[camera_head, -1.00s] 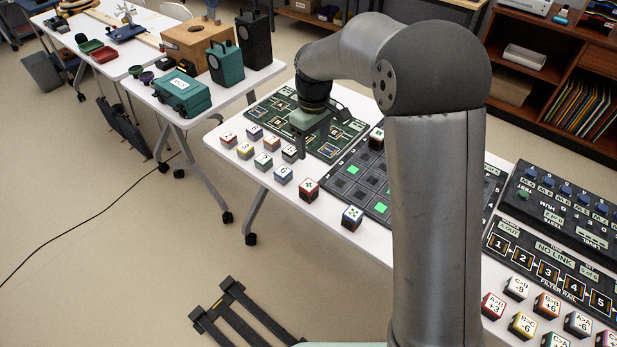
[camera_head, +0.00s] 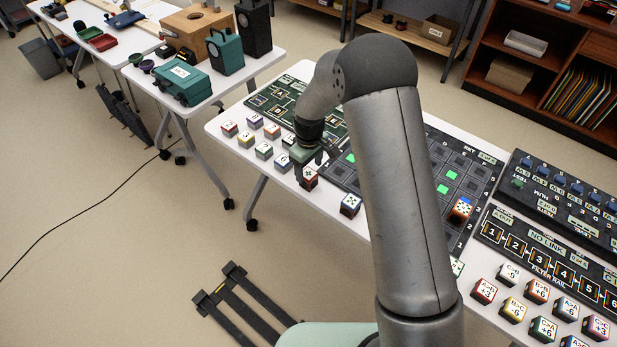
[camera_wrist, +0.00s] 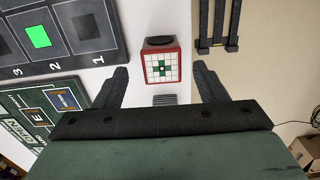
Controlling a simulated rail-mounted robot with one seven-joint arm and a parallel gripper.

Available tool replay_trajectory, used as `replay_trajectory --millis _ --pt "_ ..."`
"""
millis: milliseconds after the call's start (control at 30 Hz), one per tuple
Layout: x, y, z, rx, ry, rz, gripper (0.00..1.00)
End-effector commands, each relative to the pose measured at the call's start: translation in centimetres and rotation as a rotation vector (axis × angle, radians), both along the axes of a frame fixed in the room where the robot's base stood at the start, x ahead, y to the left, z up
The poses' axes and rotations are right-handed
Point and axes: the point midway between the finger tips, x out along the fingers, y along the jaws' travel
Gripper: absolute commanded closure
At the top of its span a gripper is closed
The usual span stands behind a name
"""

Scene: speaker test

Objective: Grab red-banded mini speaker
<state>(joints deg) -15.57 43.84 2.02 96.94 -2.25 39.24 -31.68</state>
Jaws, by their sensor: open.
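The red-banded mini speaker (camera_head: 309,178) is a small cube with a red border and a white top with a green cross pattern. It stands on the white table beside the dark grid board. In the wrist view the red-banded mini speaker (camera_wrist: 161,63) lies ahead of and between the two fingers, with white table showing between it and each finger. My gripper (camera_wrist: 161,84) is open and empty. In the head view my gripper (camera_head: 305,165) hangs just above and behind the speaker, and the arm hides part of the board.
A blue-banded cube (camera_head: 350,205) stands to the right near the table's front edge. Several other cubes (camera_head: 264,151) stand in rows to the left. The dark grid board (camera_head: 447,158) with green squares lies behind. Another table (camera_head: 231,87) is at the left.

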Motion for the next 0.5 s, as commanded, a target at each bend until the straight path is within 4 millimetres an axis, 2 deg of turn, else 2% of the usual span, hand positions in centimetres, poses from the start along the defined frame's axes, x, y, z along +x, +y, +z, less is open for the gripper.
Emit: replay_trajectory --millis 200,500 --pt "-0.2 0.1 -2.9 -0.001 0.002 0.0 0.35" --pt "-0.2 0.1 -3.5 0.001 0.001 0.0 0.35"
